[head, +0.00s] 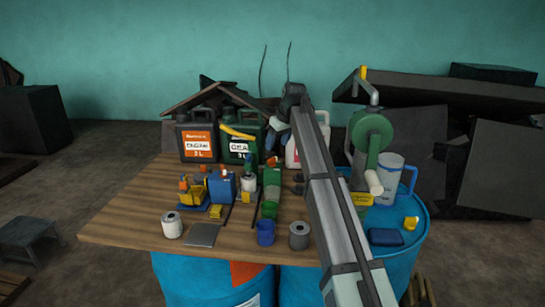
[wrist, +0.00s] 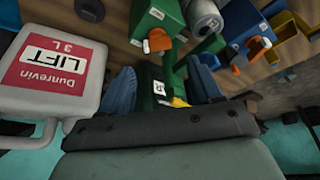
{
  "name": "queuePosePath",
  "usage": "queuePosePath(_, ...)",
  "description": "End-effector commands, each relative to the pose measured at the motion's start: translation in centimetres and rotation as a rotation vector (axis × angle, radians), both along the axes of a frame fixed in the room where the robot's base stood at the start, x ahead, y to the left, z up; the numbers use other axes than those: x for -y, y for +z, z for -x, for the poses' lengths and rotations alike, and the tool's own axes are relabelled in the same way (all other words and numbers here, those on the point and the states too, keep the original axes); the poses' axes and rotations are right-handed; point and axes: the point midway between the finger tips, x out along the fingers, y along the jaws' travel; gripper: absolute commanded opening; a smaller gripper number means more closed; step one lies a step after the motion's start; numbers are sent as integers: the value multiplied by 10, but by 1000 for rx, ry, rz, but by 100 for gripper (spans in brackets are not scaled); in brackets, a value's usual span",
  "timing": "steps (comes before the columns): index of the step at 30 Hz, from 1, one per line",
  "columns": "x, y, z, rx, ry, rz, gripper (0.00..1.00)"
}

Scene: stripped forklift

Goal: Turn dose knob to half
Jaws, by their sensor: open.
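Two orange knobs show, and I cannot tell which is the dose knob. One orange knob (wrist: 158,41) is on a green box (wrist: 155,14). The other orange knob (wrist: 257,46) is on a blue box (wrist: 243,30). In the head view the blue box (head: 222,187) and the green box (head: 271,181) stand mid-table. My gripper (wrist: 162,84) is open, its two blue fingers wide apart, with a green surface bearing a small white label visible between them. The orange knobs are beyond the fingertips, untouched. In the head view my arm largely hides the gripper.
A white and red LIFT container (wrist: 52,75) is close at left in the wrist view. Dark ENGINE (head: 198,138) and green GEAR (head: 240,140) cans stand behind the boxes. A grey can (wrist: 204,18) stands between the boxes. The left side of the wooden table (head: 135,210) is clear.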

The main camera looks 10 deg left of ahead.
Motion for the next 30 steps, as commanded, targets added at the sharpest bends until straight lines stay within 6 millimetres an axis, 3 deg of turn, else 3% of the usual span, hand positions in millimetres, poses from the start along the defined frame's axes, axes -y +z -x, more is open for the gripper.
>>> queuePosePath(6,-10,-35,-10,-2,0,1,64)
queuePosePath(12,-17,-58,-17,0,1,1,64)
queuePosePath(27,-21,-69,-20,0,1,0,64)
queuePosePath(30,-21,-69,-20,0,1,0,56)
